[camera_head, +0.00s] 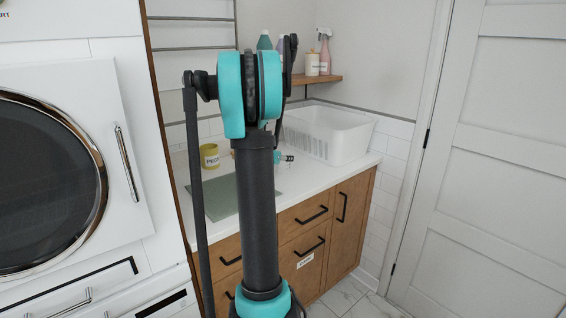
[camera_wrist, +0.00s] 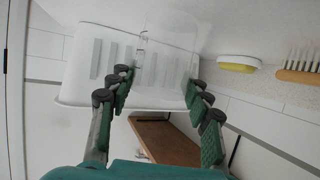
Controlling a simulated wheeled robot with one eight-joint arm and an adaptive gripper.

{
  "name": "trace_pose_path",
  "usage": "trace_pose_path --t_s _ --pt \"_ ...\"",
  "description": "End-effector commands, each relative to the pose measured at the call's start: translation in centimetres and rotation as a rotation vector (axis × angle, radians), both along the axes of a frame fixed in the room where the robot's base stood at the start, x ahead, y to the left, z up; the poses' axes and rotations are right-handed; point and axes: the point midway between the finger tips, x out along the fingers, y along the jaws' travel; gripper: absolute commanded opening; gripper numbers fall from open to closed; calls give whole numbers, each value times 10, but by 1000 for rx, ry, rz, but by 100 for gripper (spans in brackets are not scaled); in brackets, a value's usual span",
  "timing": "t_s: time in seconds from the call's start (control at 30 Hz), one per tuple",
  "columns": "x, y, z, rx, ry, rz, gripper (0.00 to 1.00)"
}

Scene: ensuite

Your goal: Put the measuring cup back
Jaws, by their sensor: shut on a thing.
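My gripper (camera_wrist: 160,87) shows in the wrist view, its two dark green fingers spread on either side of a clear, faint object. This looks like the measuring cup (camera_wrist: 162,70), held between the fingertips; its outline is hard to tell against the white basket behind it.
The counter (camera_head: 300,181) holds a yellow labelled pot (camera_head: 209,155) and a green mat (camera_head: 215,204). A wooden shelf (camera_head: 328,78) with bottles is above the basket. A yellow soap-like item (camera_wrist: 238,64) and a brush (camera_wrist: 300,74) lie near the gripper. A washer (camera_head: 120,200) stands left.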

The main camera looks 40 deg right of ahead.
Motion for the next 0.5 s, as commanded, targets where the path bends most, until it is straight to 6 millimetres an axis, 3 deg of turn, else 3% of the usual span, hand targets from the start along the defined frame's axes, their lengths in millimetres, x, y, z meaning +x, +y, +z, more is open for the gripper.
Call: trace_pose_path --t_s 0.13,0.5 --pt "0 0 -16 0 0 0 18" --pt "0 0 -20 0 0 0 18"
